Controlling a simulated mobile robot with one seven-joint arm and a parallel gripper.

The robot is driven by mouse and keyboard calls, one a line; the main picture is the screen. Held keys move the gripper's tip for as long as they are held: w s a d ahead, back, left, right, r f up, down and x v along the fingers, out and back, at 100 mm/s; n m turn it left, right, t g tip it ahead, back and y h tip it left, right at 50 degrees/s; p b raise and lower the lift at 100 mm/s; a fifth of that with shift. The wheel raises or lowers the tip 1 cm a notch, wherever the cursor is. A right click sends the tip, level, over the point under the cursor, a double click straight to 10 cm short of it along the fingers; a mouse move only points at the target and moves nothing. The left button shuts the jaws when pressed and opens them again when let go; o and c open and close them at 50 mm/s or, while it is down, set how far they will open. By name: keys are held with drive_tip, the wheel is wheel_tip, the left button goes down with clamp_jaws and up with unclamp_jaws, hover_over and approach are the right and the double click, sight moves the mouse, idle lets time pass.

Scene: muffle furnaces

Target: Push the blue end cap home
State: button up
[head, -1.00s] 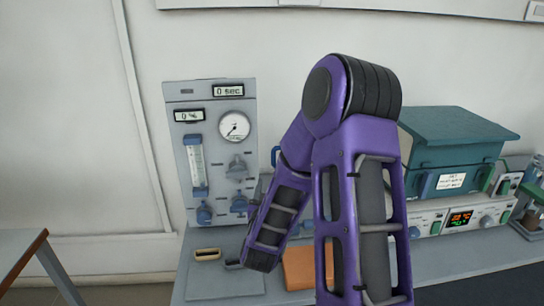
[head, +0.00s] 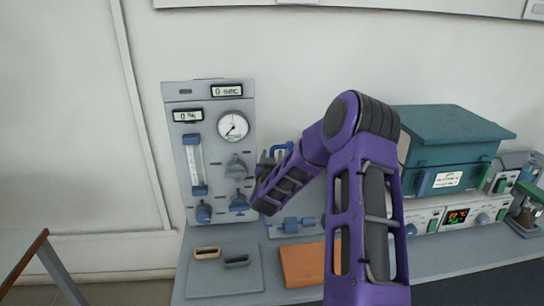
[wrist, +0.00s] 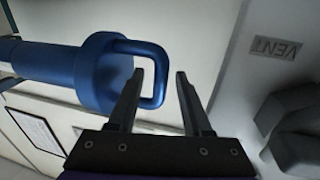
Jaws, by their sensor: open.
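The blue end cap (wrist: 98,72) shows in the wrist view as a round flange with a blue loop handle (wrist: 160,92), at the end of a blue cylinder (wrist: 45,60). My gripper (wrist: 159,72) is open, with its two dark fingers apart. The outer bar of the loop handle appears between the fingers, and the left finger overlaps the loop. I cannot tell whether they touch. In the head view my arm partly hides blue parts (head: 283,150) near the gripper, beside the grey gas panel.
The grey panel (head: 180,150) with gauge and blue knobs stands left. A grey mat (head: 215,280) holds two small items, with an orange block (head: 303,265) beside it. A teal furnace (head: 450,140) stands right. A "VENT" label (wrist: 276,46) shows in the wrist view.

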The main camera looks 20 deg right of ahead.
clamp_jaws()
idle(1.5)
